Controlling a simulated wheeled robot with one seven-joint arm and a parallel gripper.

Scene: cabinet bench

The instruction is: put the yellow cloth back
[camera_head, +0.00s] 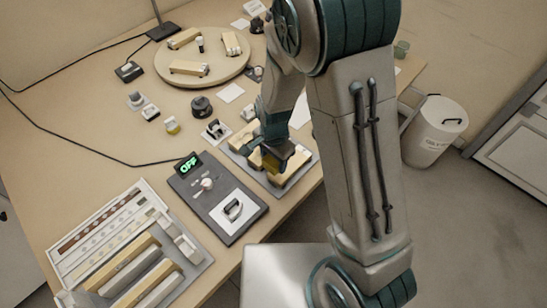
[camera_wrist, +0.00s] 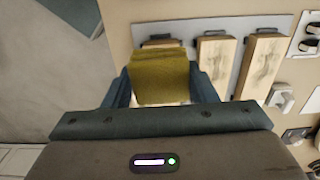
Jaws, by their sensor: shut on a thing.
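The yellow cloth (camera_wrist: 160,78) sits between the two fingers of my gripper (camera_wrist: 158,88) in the wrist view, and the gripper is shut on it. In the head view my gripper (camera_head: 272,148) is over the grey tray (camera_wrist: 180,28) at the bench's front edge, and a little of the yellow cloth (camera_head: 270,163) shows below it. A wooden block end shows just beyond the cloth in the wrist view, with two wooden blocks (camera_wrist: 213,65) to the right on the tray. Whether the cloth touches the tray or a block, I cannot tell.
A dark panel (camera_head: 190,185) with a green "OFF" display lies left of the tray. A rack of bars (camera_head: 130,255) is at front left. A round board (camera_head: 215,75) with wooden pieces stands at the back. A white bin (camera_head: 436,135) stands on the floor at right.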

